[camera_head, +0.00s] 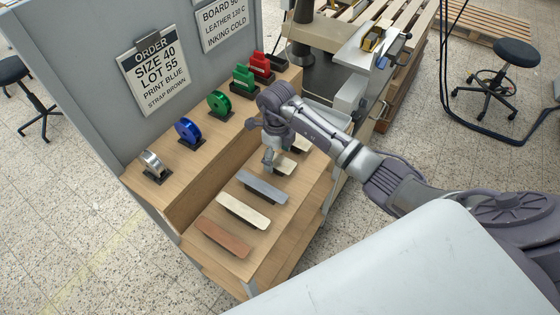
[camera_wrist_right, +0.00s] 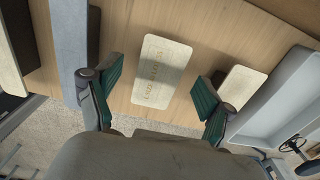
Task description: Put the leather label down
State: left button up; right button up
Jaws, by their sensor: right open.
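The leather label (camera_wrist_right: 165,52) is a cream rounded rectangle with gold lettering. In the right wrist view it lies over the wooden shelf, between the spread fingers of my right gripper (camera_wrist_right: 158,85), with a gap on each side. In the head view a small cream piece (camera_head: 286,167) shows just right of my right gripper (camera_head: 268,160), partly hidden by it. That gripper points down over the shelf and is open. Whether the label lies flat on the wood or on a support, I cannot tell. My left gripper is not in view.
On the lower shelf (camera_head: 268,222) lie a brown strap (camera_head: 223,238), a cream strap (camera_head: 243,209), a grey strap (camera_head: 262,186) and another cream piece (camera_wrist_right: 245,86). Colored rolls, including a blue one (camera_head: 188,131), stand on the upper ledge. An order sign (camera_head: 160,70) hangs behind.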

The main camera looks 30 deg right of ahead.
jog(key=shift+f, duration=0.25)
dwell(0.4)
jog(key=c, duration=0.9)
